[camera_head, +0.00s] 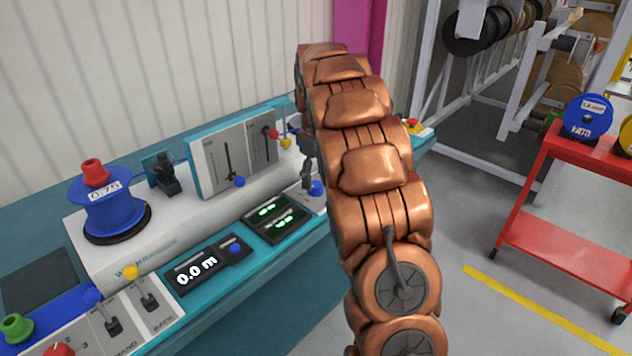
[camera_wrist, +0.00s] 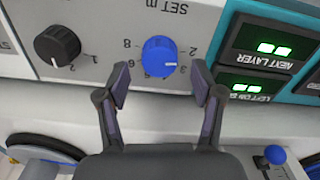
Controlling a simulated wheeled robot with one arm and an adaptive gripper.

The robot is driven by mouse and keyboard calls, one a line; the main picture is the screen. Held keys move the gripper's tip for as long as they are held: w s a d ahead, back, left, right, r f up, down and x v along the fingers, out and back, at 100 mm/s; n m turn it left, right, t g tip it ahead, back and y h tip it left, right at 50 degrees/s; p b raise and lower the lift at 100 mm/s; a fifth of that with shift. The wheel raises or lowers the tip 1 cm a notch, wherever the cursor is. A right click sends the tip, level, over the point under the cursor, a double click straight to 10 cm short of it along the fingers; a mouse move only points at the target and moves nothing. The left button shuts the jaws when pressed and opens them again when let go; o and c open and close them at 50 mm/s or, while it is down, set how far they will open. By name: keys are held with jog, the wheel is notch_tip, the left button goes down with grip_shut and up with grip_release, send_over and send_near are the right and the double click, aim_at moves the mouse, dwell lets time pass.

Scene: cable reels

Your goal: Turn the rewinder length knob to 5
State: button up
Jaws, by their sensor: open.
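The blue length knob (camera_wrist: 160,57) is on a light panel marked "SET m", with numbers around it, upside down in the wrist view. Its white pointer mark faces right in that view; the number it points at is too small to read surely. It also shows in the head view (camera_head: 317,188), just below my gripper (camera_head: 308,173). In the wrist view my gripper (camera_wrist: 160,78) is open, one finger on each side of the knob's near edge, with visible gaps. I cannot tell the height of the fingertips over the panel.
A black knob (camera_wrist: 57,45) is beside the blue one. Green-lit displays (camera_wrist: 262,65) are on its other side. A blue-tipped slider (camera_head: 239,181) stands on the upright panel behind.

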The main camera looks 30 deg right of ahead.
jog(key=shift+f, duration=1.35)
